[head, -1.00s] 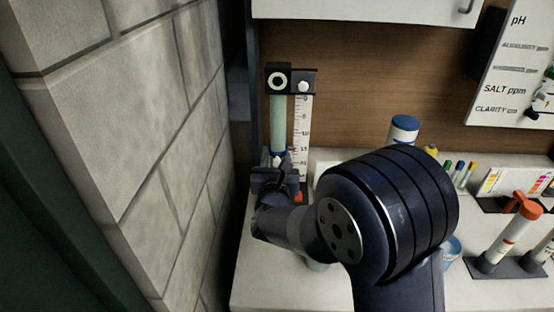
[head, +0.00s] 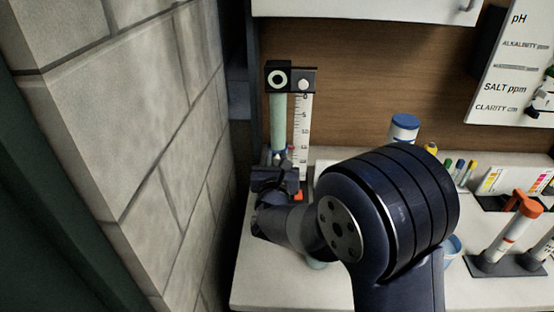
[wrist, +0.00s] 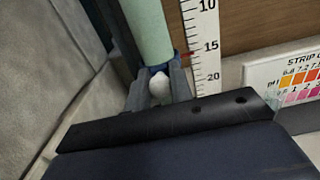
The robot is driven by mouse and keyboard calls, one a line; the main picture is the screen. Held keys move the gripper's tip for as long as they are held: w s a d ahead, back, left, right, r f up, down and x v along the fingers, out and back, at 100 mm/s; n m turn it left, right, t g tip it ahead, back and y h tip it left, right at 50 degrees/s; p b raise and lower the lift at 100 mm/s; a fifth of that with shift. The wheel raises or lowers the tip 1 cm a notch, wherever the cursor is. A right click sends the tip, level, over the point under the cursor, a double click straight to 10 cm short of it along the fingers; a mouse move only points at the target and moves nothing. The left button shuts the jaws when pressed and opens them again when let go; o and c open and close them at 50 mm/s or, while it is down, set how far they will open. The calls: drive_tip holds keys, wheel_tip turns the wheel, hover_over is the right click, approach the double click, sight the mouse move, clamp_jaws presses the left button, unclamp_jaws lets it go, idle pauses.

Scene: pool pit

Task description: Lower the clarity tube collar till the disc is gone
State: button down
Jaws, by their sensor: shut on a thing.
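The clarity tube (head: 278,122) stands upright at the back left of the counter, pale green, beside a white numbered scale (head: 301,125). A black cap piece (head: 290,79) with a pale ring sits on top. In the wrist view the tube (wrist: 147,30) runs down to the blue collar (wrist: 177,55), which has a white knob (wrist: 159,84) in front. A red pointer (wrist: 187,54) reaches the scale a little below the 15. My gripper (wrist: 158,90) is shut on the collar's white knob. In the head view my gripper (head: 277,170) hides most of the collar. The disc cannot be made out.
A grey block wall (head: 130,120) stands close on the left. To the right are a blue-capped bottle (head: 404,128), a test strip chart (wrist: 290,78) and orange-topped tube (head: 510,230) in a dark stand. A readings board (head: 510,65) hangs at upper right.

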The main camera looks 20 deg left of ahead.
drive_tip(key=shift+f+b, duration=2.6)
drive_tip(key=shift+b, duration=1.1)
drive_tip(key=shift+r, duration=0.1)
drive_tip(key=c, duration=1.3)
unclamp_jaws()
drive_tip(key=shift+s, duration=0.1)
drive_tip(key=b+v, duration=0.2)
drive_tip(key=v, duration=0.8)
drive_tip(key=shift+s, duration=0.3)
